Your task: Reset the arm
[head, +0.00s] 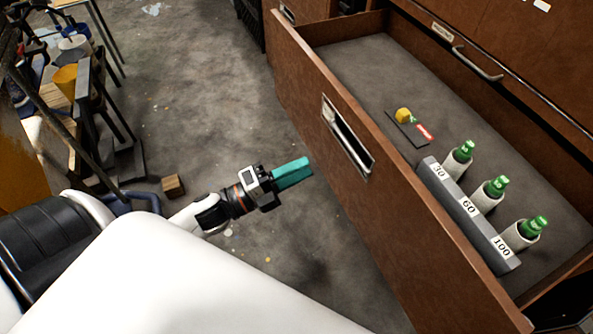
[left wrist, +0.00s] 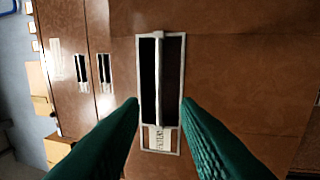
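My left gripper (head: 305,168) has teal fingers and is in front of the open drawer's front panel (head: 335,112), with a visible gap to it. In the left wrist view the two fingers (left wrist: 160,103) are spread apart with nothing between them. The drawer's recessed metal handle (head: 347,138) is beyond the fingertips; it also shows in the left wrist view (left wrist: 161,60), upright between the fingers and apart from them. My right gripper is not in view.
Inside the open drawer, several green-capped bottles (head: 490,194) stand behind a grey rack marked 30, 60, 100 (head: 465,207). A small yellow item (head: 403,115) lies farther back. A wooden block (head: 173,186) is on the floor; cluttered shelving stands left. Grey floor between is mostly clear.

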